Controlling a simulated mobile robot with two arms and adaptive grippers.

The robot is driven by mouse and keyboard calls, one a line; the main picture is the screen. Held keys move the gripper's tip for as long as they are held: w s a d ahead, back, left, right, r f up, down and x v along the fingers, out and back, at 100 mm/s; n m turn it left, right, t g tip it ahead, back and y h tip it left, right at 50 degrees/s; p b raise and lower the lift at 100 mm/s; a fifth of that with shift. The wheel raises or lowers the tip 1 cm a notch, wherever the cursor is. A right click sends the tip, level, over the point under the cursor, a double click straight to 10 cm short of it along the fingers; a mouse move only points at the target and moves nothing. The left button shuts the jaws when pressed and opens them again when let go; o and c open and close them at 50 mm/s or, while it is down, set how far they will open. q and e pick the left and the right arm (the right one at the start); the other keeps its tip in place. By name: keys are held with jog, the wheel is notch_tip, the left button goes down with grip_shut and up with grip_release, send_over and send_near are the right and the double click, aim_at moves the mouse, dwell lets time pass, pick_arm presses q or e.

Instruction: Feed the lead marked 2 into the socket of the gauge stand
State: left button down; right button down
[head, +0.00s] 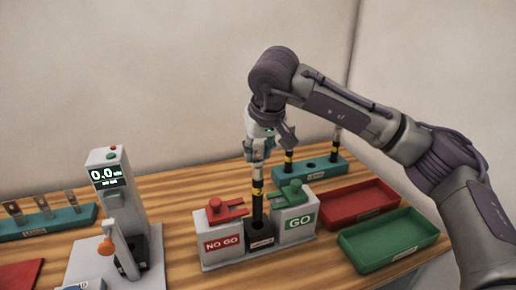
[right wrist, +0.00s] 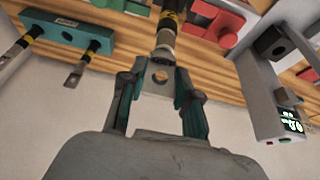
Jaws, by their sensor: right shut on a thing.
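My right gripper (head: 258,152) is shut on the metal top end of a black lead (head: 257,205) with a yellow band. The right wrist view shows the gripper (right wrist: 158,78) with its fingers either side of the lead's flat metal lug (right wrist: 155,87). The lead hangs about upright at the gauge stand (head: 215,256), between its NO GO and GO blocks. Its lower end meets the dark socket block (head: 262,241); how deep it sits I cannot tell. My left gripper is not in view.
A teal rack (head: 323,170) behind holds two more leads (head: 289,160) with an empty hole between. A red tray (head: 352,201) and a green tray (head: 390,240) lie right. A meter stand (head: 108,180) reading 0.0 and a teal lug rack (head: 50,222) stand left.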

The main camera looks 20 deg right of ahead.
aim_at(260, 170)
jog(key=shift+f+b, duration=2.4)
jog(key=shift+f, duration=1.05)
jog(key=c, duration=0.7)
grip_release()
jog(key=shift+c, duration=0.2)
jog(key=v, duration=1.2)
jog(key=shift+s+f, duration=0.1)
